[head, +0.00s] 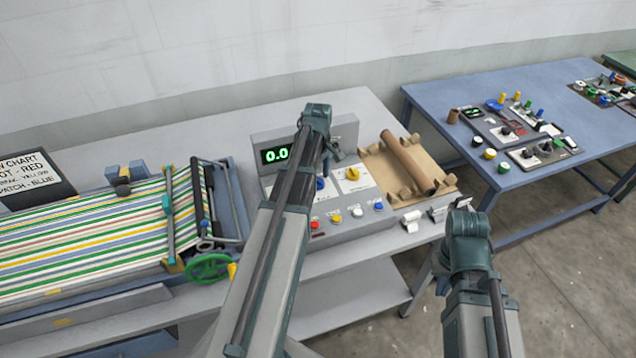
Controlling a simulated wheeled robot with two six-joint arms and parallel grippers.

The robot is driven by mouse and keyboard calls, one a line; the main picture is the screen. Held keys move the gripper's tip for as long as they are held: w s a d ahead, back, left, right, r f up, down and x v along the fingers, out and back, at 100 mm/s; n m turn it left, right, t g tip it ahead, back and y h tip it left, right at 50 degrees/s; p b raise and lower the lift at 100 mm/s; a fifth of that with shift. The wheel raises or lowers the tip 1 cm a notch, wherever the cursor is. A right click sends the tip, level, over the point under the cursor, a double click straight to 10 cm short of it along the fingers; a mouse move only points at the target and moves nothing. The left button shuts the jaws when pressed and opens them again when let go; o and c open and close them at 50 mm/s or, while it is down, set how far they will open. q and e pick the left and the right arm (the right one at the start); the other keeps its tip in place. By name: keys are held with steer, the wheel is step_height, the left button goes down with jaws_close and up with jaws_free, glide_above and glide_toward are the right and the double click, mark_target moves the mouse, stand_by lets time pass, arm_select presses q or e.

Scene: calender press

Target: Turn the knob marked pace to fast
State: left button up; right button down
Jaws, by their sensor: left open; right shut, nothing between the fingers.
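The grey control box (350,222) stands on the near table with a green display (275,155) reading 0.0. On its sloped face are a blue knob (320,184) and a yellow knob (352,173). Their markings are too small to read, so I cannot tell which is pace. My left arm crosses in front of the box and hides part of its left side. My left gripper (332,158) is open above the panel, near the blue knob, with no clear contact. My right gripper (463,204) is shut and empty, off the table's right end.
Red, yellow, white and blue buttons (357,213) line the box's front. A striped fabric machine (90,235) with a green handwheel (208,268) stands left. A brown roll (408,160) lies right of the box. A blue table (440,95) holds other panels.

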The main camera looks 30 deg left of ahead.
arm_select(q)
steer(key=shift+c, duration=0.2)
jaws_close()
stand_by(0.4)
steer(key=m, duration=0.5)
steer(key=shift+m, duration=0.4)
steer(key=m, duration=0.6)
stand_by(0.4)
